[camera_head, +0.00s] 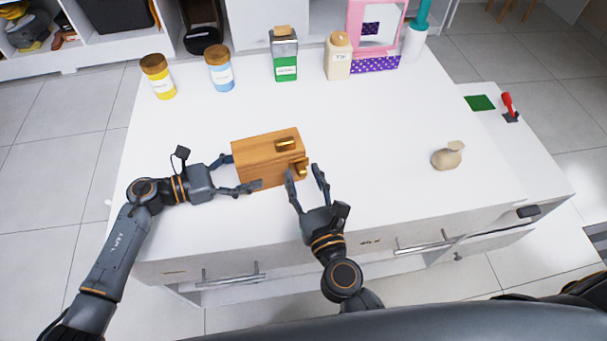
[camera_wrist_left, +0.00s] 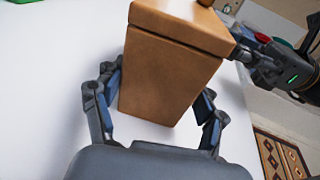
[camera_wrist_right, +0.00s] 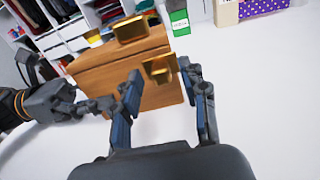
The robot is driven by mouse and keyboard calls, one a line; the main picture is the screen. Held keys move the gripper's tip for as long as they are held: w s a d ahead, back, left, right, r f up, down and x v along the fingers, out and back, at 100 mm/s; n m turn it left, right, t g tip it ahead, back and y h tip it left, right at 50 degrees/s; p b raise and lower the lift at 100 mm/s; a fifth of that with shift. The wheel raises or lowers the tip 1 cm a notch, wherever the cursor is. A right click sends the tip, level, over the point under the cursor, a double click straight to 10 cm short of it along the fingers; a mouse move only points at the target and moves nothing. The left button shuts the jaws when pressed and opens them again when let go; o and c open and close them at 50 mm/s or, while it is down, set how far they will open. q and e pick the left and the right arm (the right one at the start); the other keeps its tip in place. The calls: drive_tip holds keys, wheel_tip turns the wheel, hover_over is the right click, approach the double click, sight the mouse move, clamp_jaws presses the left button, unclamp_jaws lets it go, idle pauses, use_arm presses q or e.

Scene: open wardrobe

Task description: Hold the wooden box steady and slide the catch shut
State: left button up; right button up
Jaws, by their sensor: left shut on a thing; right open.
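The wooden box (camera_head: 262,162) stands upright on the white table with its lid down. A brass catch piece (camera_head: 286,143) sits on the lid and another brass piece (camera_head: 301,168) on the right end face; both also show in the right wrist view (camera_wrist_right: 131,28) (camera_wrist_right: 160,68). My left gripper (camera_head: 240,172) is shut on the box's left end, one finger on each side, as the left wrist view (camera_wrist_left: 160,105) shows. My right gripper (camera_head: 305,175) is open in front of the box's right end, its fingers close to the lower brass piece. Contact there cannot be told.
Several bottles and jars stand along the back, among them a yellow jar (camera_head: 158,77), a blue jar (camera_head: 219,68) and a green-labelled bottle (camera_head: 284,55). The table between is clear.

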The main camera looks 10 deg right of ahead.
sight(282, 166)
drive_tip(key=shift+w, duration=0.35)
clamp_jaws()
drive_tip(key=shift+s+a, duration=0.15)
drive_tip(key=shift+a, duration=0.8)
drive_tip(key=shift+s+a, duration=0.1)
drive_tip(key=shift+a, duration=0.8)
unclamp_jaws()
drive_tip(key=shift+d, duration=0.1)
